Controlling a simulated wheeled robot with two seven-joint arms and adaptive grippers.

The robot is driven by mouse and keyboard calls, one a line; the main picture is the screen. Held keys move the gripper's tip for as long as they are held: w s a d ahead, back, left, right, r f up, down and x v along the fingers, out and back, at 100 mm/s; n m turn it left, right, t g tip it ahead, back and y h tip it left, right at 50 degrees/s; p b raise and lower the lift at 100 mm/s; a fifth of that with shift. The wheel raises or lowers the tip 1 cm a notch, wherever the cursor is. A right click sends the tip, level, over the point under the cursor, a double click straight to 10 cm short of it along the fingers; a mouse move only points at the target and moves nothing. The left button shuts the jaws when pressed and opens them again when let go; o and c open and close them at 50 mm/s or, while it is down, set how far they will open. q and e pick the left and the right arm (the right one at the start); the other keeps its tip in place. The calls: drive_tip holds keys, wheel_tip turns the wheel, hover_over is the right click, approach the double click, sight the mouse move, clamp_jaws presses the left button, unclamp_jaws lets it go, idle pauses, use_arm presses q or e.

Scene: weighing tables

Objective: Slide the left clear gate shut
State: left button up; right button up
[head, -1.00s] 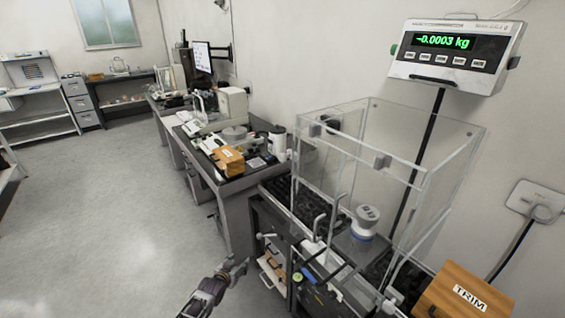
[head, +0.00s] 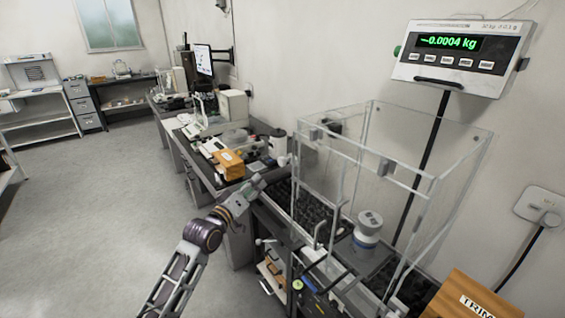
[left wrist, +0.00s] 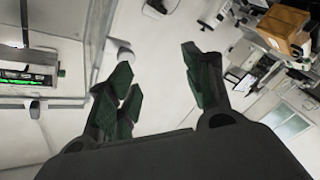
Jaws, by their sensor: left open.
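A clear box-shaped shield (head: 432,180) stands on the weighing table, with its clear panels hard to tell apart. I cannot tell how far its left gate is open. Small grey blocks sit on its upper edges, one at the left (head: 314,136) and one at the front (head: 387,167). My left gripper (head: 266,181) is left of the shield's left side, apart from it in the picture. In the left wrist view my left gripper (left wrist: 160,80) is open with nothing between its fingers. A clear panel edge (left wrist: 88,45) shows beside the left finger. My right gripper is not in view.
A white and blue round object (head: 368,228) stands inside the shield. The scale display (head: 455,55) reads -0.0004 kg above. A wooden TRIM box (head: 470,298) is at the lower right. A bench with an orange-brown box (head: 229,164) lies beyond my gripper. The floor at left is clear.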

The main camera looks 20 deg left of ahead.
use_arm(q)
drive_tip(key=d+r+n, duration=0.1)
drive_tip(key=n, duration=0.1)
drive_tip(key=s+d+r+n+h, duration=0.1)
drive_tip(key=n, duration=0.2)
drive_tip(key=s+d+r+n, duration=0.1)
drive_tip(key=r+n, duration=0.1)
drive_tip(key=n, duration=0.1)
drive_tip(key=shift+s+d+r, duration=0.1)
drive_tip(key=shift+d, duration=0.05)
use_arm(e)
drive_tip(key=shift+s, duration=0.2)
